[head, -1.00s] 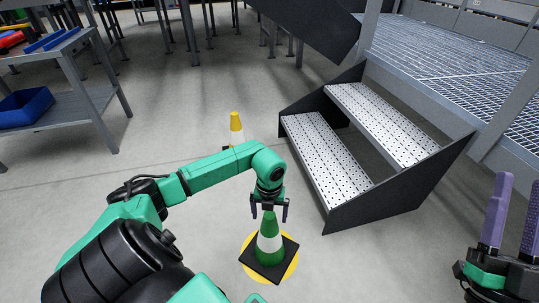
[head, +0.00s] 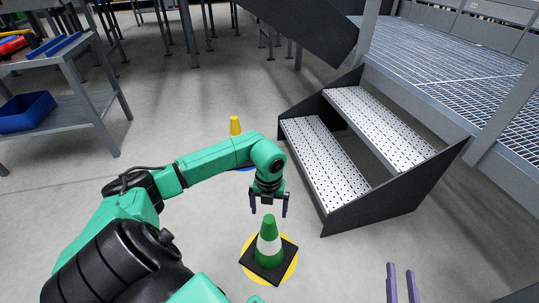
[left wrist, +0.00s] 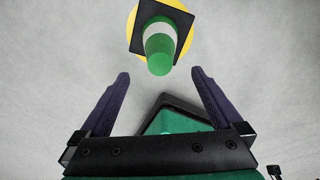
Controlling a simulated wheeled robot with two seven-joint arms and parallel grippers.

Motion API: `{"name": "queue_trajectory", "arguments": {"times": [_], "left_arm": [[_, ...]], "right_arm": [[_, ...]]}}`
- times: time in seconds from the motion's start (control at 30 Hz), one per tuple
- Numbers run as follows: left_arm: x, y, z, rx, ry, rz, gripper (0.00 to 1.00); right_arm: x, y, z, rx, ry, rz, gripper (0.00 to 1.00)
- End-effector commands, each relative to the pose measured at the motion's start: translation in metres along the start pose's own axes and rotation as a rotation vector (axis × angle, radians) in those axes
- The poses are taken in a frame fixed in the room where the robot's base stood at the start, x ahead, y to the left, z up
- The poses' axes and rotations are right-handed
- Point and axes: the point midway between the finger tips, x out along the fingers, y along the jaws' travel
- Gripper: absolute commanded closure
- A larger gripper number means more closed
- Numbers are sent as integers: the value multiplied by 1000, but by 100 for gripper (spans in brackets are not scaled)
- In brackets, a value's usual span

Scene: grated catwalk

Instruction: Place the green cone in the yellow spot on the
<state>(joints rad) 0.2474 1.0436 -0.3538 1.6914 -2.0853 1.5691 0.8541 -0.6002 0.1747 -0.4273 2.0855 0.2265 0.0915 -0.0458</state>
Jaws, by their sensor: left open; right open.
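The green cone (head: 268,243) with a white band and a black square base stands upright on the yellow spot (head: 292,268) on the floor. Its base covers most of the spot, with yellow showing around the edges. My left gripper (head: 268,212) is open and empty just above the cone's tip, apart from it. In the left wrist view the cone (left wrist: 160,50) and the yellow spot (left wrist: 187,18) lie beyond the open fingers (left wrist: 160,80). My right gripper (head: 402,285) is open and empty at the bottom edge, only its purple fingers showing.
Metal steps (head: 345,160) with dark sides stand right of the cone, leading to a grated platform (head: 460,95). A grey shelf (head: 85,100) with a blue bin (head: 25,112) is at left. Floor around the spot is clear.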

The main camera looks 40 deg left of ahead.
Motion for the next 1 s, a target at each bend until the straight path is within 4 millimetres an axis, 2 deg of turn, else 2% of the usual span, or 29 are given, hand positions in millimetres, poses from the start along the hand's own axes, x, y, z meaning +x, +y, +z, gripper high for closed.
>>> {"name": "queue_trajectory", "arguments": {"times": [0.27,0.37,0.47,0.5,0.53,0.57,0.6,0.67,0.7,0.73,0.77,0.8,0.83,0.9,1.0], "left_arm": [[1,-4,-4,8,10,-14,0],[7,-38,-35,64,95,-145,0],[-3,-110,-104,143,280,-469,0],[-20,-144,-136,150,375,-652,0],[-41,-168,-158,133,451,-809,0],[-66,-191,-176,92,528,-976,0],[-102,-214,-186,-6,621,-1192,0],[-147,-231,-176,-232,736,-1467,0],[-164,-234,-158,-431,801,-1609,0],[-168,-232,-142,-600,843,-1688,0],[-164,-228,-126,-780,882,-1739,0],[-150,-222,-108,-1018,930,-1767,0],[-135,-217,-99,-1187,964,-1761,0],[-96,-209,-95,-1507,1039,-1687,0],[-59,-206,-105,-1760,1120,-1564,0]], "right_arm": [[-2,0,5,4,-14,2,50],[-2,0,5,4,-14,2,50],[-2,0,5,4,-14,1,50],[-2,0,6,4,-14,1,50],[-2,0,6,4,-14,1,50],[-2,0,6,4,-14,1,50],[-2,0,5,4,-14,1,50],[-2,0,5,4,-14,1,50],[-2,0,5,4,-14,1,50],[-2,0,5,4,-14,1,50],[-2,0,5,4,-14,1,50],[-2,0,5,4,-14,1,50],[-2,0,5,4,-14,1,50],[-2,0,5,4,-14,1,50],[-2,0,5,4,-13,1,50]]}}
